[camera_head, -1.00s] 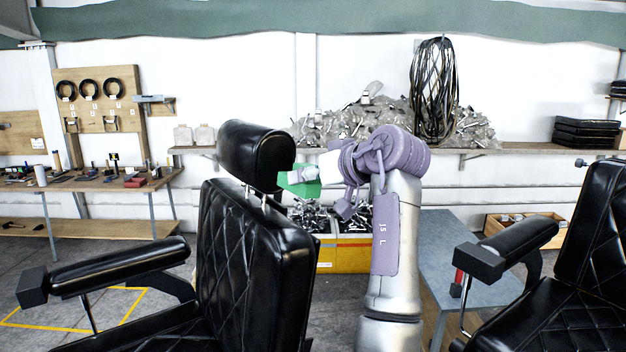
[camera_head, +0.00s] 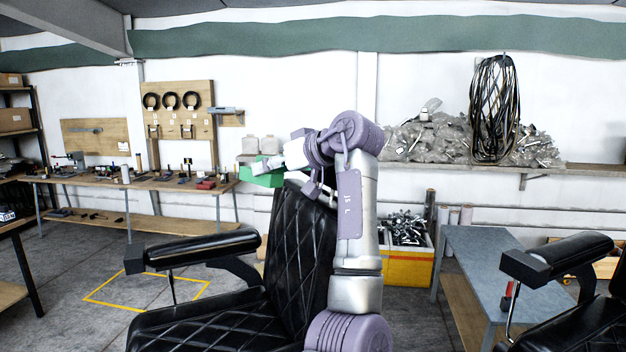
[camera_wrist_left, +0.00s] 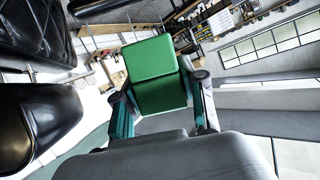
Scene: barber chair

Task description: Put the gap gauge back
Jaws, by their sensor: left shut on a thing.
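A green block (camera_head: 266,179), which looks like the gap gauge, is held in my left gripper (camera_head: 280,165) above the near chair's backrest. The left wrist view shows the green block (camera_wrist_left: 155,62) between the two fingers of my left gripper (camera_wrist_left: 160,92), which is shut on it. It looks like two green parts joined with a bend. In the head view my own arm hides part of the gripper. My right gripper is not in view.
A black barber chair (camera_head: 299,240) stands close in front, another (camera_head: 570,320) at the right. A workbench (camera_head: 150,183) with tools and a pegboard (camera_head: 178,103) is at the back left. A blue-grey table (camera_head: 490,265) and a yellow bin (camera_head: 408,268) stand right. Floor at left is open.

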